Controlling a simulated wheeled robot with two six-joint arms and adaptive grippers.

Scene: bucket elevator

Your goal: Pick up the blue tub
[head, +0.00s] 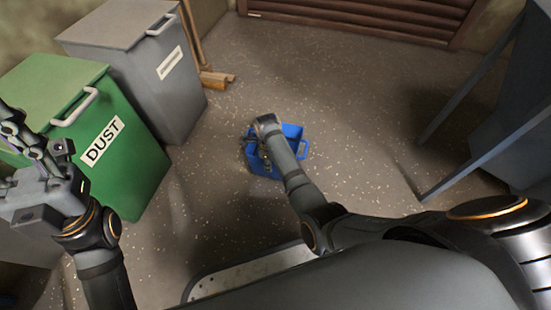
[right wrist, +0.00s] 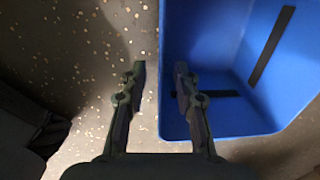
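The blue tub (head: 291,131) stands on the floor in the middle of the head view, partly hidden by my right forearm. In the right wrist view the tub (right wrist: 225,123) fills the upper right, open top towards the camera, with dark strips inside. My right gripper (right wrist: 160,70) is open, its two fingers apart on either side of the tub's left wall edge in that view. I cannot tell whether a finger touches the wall. In the head view the right gripper (head: 252,150) is at the tub's left side. My left gripper (head: 15,125) is raised at the far left, away from the tub; its opening is unclear.
A green bin marked DUST (head: 135,175) and a grey lidded bin (head: 165,95) stand at the left. A dark metal frame (head: 480,150) stands at the right. A brown slatted shutter (head: 370,18) is at the back. The floor around the tub is clear.

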